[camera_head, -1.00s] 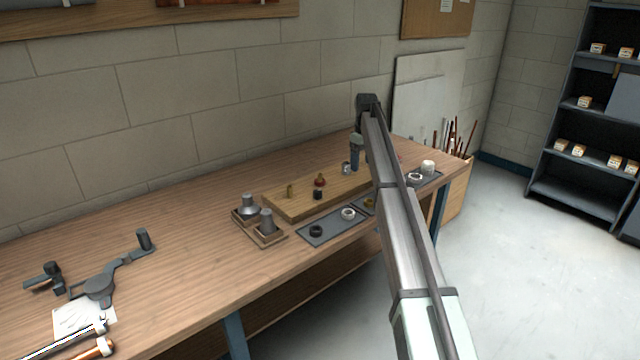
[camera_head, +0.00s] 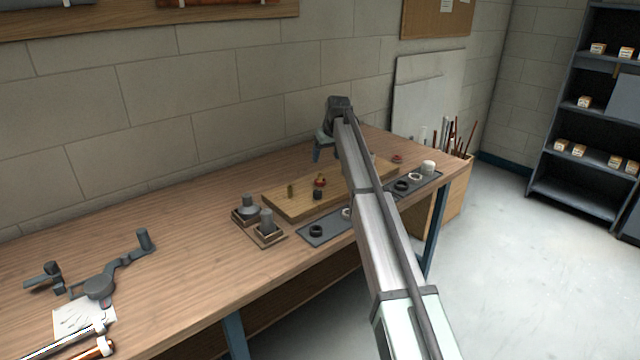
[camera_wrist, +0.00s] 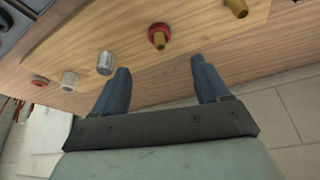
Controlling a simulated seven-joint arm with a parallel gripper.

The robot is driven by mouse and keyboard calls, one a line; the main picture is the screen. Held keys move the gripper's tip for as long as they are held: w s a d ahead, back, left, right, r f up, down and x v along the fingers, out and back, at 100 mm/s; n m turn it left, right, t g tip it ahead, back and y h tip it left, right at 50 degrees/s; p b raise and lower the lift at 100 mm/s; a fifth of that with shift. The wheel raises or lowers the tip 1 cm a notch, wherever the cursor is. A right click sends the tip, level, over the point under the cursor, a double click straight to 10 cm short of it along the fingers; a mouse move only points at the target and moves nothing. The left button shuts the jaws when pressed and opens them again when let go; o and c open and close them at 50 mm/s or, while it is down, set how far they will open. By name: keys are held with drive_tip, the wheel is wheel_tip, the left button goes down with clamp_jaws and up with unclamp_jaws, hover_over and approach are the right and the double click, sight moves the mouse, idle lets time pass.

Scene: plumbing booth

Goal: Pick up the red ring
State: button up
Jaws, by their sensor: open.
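A red ring (camera_head: 320,181) sits around a brass peg on the wooden board (camera_head: 280,209). The ring (camera_wrist: 158,36) also shows in the wrist view, around the base of the brass piece, just beyond the gap between my fingers. A second red piece (camera_head: 397,157) lies on the table at the right; it also shows at the left of the wrist view (camera_wrist: 40,81). My gripper (camera_head: 318,149) is above the wall side of the board, apart from the ring. In the wrist view my gripper (camera_wrist: 160,66) has its two blue fingers spread, with nothing between them.
Another brass peg (camera_head: 290,191) and a dark piece (camera_head: 318,195) are near the ring. A metal cylinder (camera_wrist: 105,63) stands by one fingertip. Grey trays (camera_head: 328,231) with rings lie in front. Weights in wooden holders (camera_head: 266,222) stand left. My arm hides part of the board.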

sight(321, 175)
drive_tip(key=x, duration=0.8)
drive_tip(key=shift+w+f, duration=0.1)
drive_tip(key=shift+f, duration=0.05)
drive_tip(key=shift+x, duration=2.65)
drive_tip(key=shift+w, duration=0.15)
drive_tip(key=c, duration=1.1)
